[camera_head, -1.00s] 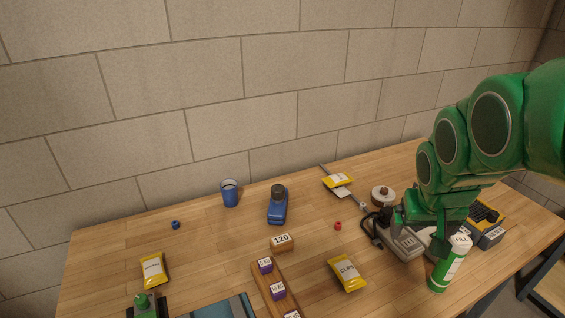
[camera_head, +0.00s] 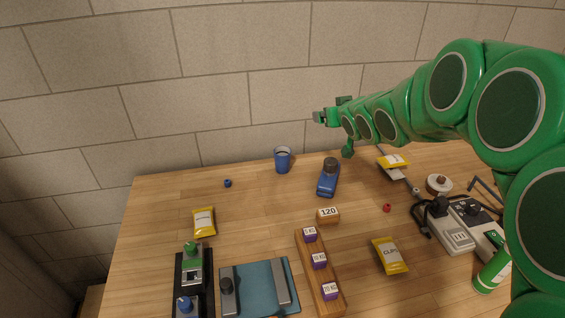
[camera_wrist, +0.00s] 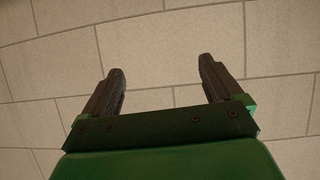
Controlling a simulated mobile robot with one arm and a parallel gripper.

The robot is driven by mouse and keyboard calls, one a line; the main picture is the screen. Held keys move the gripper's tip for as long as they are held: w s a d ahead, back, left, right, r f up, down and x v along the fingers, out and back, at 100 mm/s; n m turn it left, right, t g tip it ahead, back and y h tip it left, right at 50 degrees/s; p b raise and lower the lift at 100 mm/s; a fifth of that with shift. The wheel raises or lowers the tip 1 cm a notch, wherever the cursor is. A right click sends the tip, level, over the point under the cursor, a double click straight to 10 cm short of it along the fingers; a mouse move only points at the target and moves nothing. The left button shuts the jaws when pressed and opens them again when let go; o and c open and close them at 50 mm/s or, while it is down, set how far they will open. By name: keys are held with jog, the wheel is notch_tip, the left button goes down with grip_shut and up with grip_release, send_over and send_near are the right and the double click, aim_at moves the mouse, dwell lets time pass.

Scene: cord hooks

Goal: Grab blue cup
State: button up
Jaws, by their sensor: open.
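The blue cup (camera_head: 282,160) stands upright near the back edge of the wooden table, in the head view. My gripper (camera_wrist: 162,85) is open and empty in the wrist view, with only the block wall behind its two dark fingers. In the head view my green arm reaches in from the right, and its gripper end (camera_head: 320,117) is raised above the table, up and to the right of the cup. It is apart from the cup. The cup is not in the wrist view.
A blue device with a dark knob (camera_head: 328,178) stands just right of the cup. A small blue ring (camera_head: 228,183) lies left of it. A 120 block (camera_head: 328,215), yellow packets (camera_head: 204,222) and a wooden strip (camera_head: 306,262) lie nearer. The wall (camera_head: 230,100) rises behind the table.

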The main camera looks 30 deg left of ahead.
jog(key=s+a+n+g+y, duration=0.1)
jog(key=s+a+n+y, duration=0.2)
jog(key=a, duration=0.9)
jog(key=m, duration=0.1)
send_near(282, 153)
jog(key=shift+w+a+r+y, duration=0.15)
jog(key=shift+a+y, duration=0.05)
jog(key=shift+a, duration=0.35)
jog(key=shift+w+a+r+y, duration=0.1)
jog(key=shift+w+a+y, duration=0.1)
jog(key=shift+a, duration=0.35)
jog(key=shift+f+x, duration=0.15)
jog(key=shift+x, duration=0.75)
jog(key=shift+f+x, duration=0.15)
jog(key=shift+x, duration=0.75)
jog(key=shift+w+a+f, duration=0.2)
jog(key=shift+w+a, duration=0.15)
jog(key=shift+a, duration=0.2)
jog(key=c, duration=1)
